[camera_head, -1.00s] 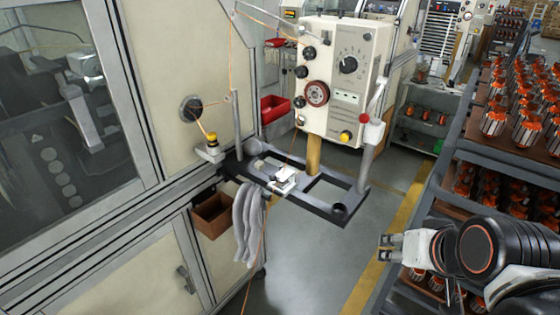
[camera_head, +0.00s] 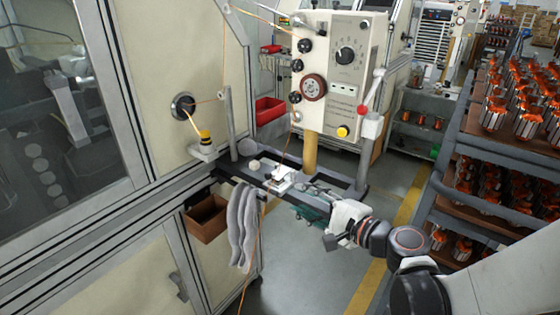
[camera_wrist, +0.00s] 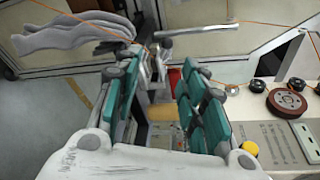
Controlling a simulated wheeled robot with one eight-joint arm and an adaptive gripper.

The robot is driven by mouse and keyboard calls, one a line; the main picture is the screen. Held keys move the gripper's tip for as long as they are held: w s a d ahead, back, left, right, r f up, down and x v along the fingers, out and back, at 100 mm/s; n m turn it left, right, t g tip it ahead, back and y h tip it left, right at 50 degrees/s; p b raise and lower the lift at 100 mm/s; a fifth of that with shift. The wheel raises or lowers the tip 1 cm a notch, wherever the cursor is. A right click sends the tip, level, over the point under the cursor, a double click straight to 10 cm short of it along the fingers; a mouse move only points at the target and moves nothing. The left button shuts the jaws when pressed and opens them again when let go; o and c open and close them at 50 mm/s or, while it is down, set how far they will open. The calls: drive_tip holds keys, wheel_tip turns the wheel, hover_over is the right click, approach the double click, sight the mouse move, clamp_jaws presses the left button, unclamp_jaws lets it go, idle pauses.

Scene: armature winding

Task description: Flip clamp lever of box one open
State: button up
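A small silver clamp (camera_head: 280,178) sits on the dark bench frame (camera_head: 335,207) below the cream control box (camera_head: 340,75). A red-knobbed lever (camera_head: 372,90) stands tilted on the box's right side. I cannot tell from any label which is box one. My gripper (camera_head: 308,200), with teal finger pads, is at the front edge of the frame, just right of the clamp. In the wrist view my gripper (camera_wrist: 160,65) is open, its fingers apart. The clamp (camera_wrist: 154,62) shows beyond and between the fingertips; contact is unclear. Nothing is held.
A thin orange wire (camera_head: 285,150) runs down to the clamp. Grey gloves (camera_head: 242,225) hang over the frame's left front, beside a brown bin (camera_head: 207,220). A grey post (camera_head: 228,120) rises behind. Racks of orange armatures (camera_head: 515,110) stand at the right.

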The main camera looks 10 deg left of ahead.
sight(268, 174)
drive_tip(key=w+a, duration=0.3)
drive_tip(key=w+a+m+b, duration=0.1)
drive_tip(key=w+a, duration=0.2)
drive_tip(key=a, duration=0.1)
drive_tip(key=w+a+m+t+y+b, duration=0.1)
drive_tip(key=w+a, duration=0.2)
drive_tip(key=w, duration=0.1)
drive_tip(key=shift+a+f, duration=0.4)
clamp_jaws()
